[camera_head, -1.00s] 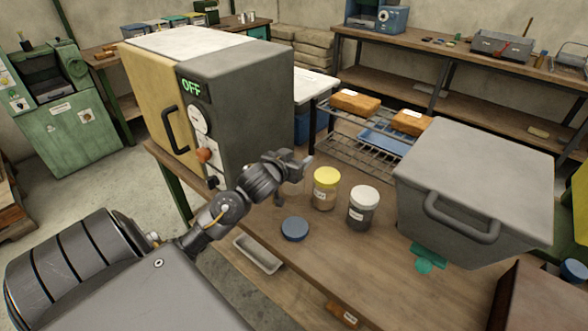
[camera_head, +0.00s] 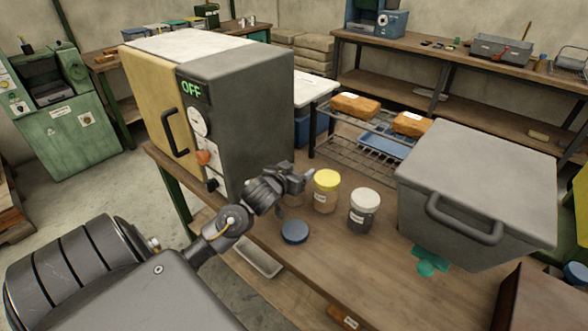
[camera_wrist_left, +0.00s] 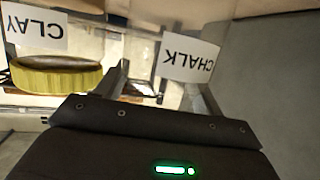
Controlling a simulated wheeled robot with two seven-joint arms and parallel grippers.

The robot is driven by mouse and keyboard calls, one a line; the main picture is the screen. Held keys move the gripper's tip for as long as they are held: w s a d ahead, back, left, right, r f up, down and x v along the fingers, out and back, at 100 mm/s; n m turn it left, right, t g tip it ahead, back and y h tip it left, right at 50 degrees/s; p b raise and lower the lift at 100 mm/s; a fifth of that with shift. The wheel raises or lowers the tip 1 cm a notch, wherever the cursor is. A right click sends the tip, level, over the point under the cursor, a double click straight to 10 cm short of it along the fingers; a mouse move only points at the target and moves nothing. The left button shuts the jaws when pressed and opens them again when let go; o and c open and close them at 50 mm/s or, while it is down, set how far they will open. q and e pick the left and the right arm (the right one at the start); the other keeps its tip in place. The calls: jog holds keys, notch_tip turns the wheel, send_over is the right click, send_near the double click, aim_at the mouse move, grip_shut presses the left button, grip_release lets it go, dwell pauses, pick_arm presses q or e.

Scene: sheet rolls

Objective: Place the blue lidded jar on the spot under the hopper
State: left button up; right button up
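A flat round blue disc (camera_head: 294,231) lies on the wooden table; I cannot tell whether it is a loose lid or a low jar. A blue round top (camera_head: 575,270) shows at the right edge, its body mostly hidden. A yellow-lidded jar (camera_head: 325,190) and a white-lidded jar (camera_head: 363,211) stand upright on the table. My left gripper (camera_head: 302,178) is just left of the yellow-lidded jar, above and behind the disc. In the left wrist view its fingers (camera_wrist_left: 158,88) are apart with nothing held, and a yellow lid (camera_wrist_left: 55,75) is beside them. My right gripper is out of view.
A large grey box with a handle (camera_head: 475,180) stands at the right, with a teal patch (camera_head: 427,265) below it. A grey oven-like machine reading OFF (camera_head: 240,110) is at the left. A wire rack (camera_head: 340,150) stands behind the jars.

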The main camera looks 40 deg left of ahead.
pick_arm(q)
jog(key=shift+o, duration=0.7)
